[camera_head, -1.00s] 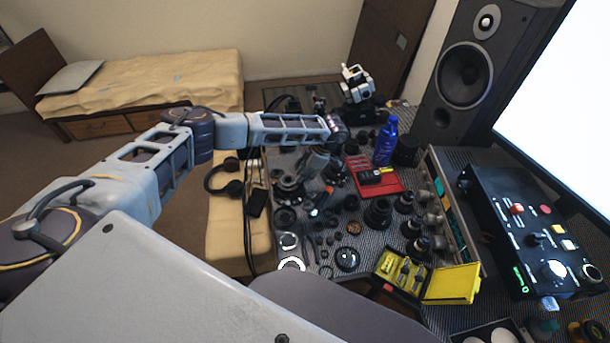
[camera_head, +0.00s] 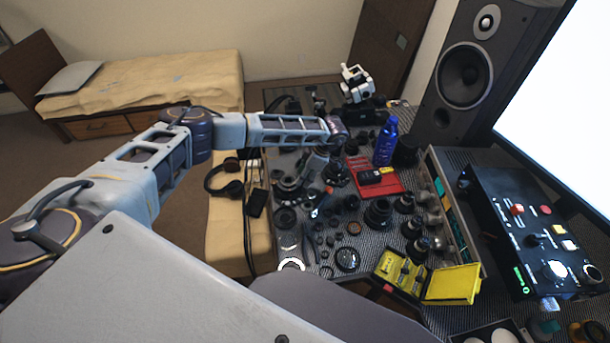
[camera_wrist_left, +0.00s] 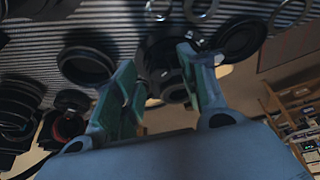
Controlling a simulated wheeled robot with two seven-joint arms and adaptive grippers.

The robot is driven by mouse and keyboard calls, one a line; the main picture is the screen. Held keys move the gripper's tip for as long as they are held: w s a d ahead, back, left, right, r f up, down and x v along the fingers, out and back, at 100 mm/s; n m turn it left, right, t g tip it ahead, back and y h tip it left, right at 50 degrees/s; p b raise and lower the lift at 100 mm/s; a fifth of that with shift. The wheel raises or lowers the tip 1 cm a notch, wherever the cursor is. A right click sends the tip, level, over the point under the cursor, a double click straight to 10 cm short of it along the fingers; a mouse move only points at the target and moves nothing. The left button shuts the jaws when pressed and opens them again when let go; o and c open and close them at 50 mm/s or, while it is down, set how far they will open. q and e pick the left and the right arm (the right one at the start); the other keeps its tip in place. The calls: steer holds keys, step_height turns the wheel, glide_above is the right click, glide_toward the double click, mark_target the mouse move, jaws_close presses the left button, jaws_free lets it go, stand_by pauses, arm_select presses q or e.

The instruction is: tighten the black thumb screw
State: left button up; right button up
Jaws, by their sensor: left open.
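My left gripper (camera_head: 318,203) reaches down over the camera parts on the dark striped table in the head view. It is small and partly lost among dark parts there. In the left wrist view its two green-lined fingers (camera_wrist_left: 160,84) stand apart. A dark part with round features (camera_wrist_left: 172,82) shows between and beyond the fingertips. I see nothing gripped. I cannot single out the black thumb screw among the many small black parts, and I cannot tell whether the dark part carries it. My right gripper is not in view.
Lens rings and barrels crowd the table around the gripper, including a black lens (camera_head: 378,212). A red tray (camera_head: 388,187), a blue bottle (camera_head: 386,142) and an open yellow case (camera_head: 452,284) stand to the right. Headphones (camera_head: 226,178) lie to the left.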

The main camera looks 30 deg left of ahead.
arm_select(q)
steer(key=v, duration=1.2)
steer(key=shift+f, duration=0.1)
stand_by(0.4)
